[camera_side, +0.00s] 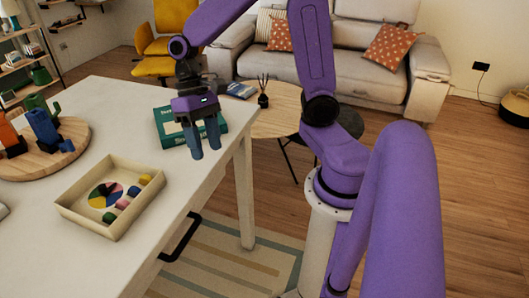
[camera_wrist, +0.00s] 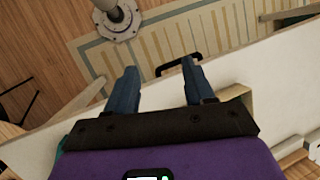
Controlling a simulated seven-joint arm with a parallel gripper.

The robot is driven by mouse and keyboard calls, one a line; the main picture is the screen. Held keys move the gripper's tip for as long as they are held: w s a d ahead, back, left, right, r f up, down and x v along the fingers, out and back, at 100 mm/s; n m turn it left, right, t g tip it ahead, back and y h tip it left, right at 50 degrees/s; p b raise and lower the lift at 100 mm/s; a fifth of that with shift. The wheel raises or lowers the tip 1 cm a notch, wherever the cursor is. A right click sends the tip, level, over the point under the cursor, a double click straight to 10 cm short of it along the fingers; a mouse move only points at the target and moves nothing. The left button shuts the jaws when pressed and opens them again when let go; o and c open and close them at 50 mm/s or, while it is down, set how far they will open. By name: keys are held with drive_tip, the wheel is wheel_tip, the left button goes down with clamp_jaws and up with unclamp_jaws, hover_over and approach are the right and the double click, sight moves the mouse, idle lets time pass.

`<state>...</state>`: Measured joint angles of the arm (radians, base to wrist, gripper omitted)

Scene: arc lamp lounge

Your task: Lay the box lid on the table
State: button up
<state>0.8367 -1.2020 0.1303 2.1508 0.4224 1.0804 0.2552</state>
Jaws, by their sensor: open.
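A teal green flat box or book with white lettering (camera_side: 167,127) lies on the white table near its far right corner. It may be the box lid, but I cannot tell for sure. A shallow cream open box (camera_side: 82,220) holds a coloured disc and several small coloured blocks nearer the front. My gripper (camera_side: 204,142) points down at the right part of the teal item, its blue fingers apart and nothing visible between them. In the side view the fingers hide some of that item, and contact cannot be told. In the wrist view the open fingers (camera_wrist: 158,85) have bare tabletop between them.
The white table (camera_side: 165,215) has bare surface right of the cream box. A round wooden board (camera_side: 75,160) with blue, green and orange objects stands at the left. A low round wooden table (camera_side: 270,122) with a dark reed diffuser (camera_side: 263,98) stands behind.

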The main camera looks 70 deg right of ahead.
drive_tip(key=s+n+t+h, duration=0.3)
drive_tip(key=s+n, duration=1)
drive_tip(key=n, duration=0.1)
drive_tip(key=shift+s+d+r+t, duration=0.15)
drive_tip(key=shift+s+d+t, duration=0.05)
drive_tip(key=shift+s+t, duration=0.1)
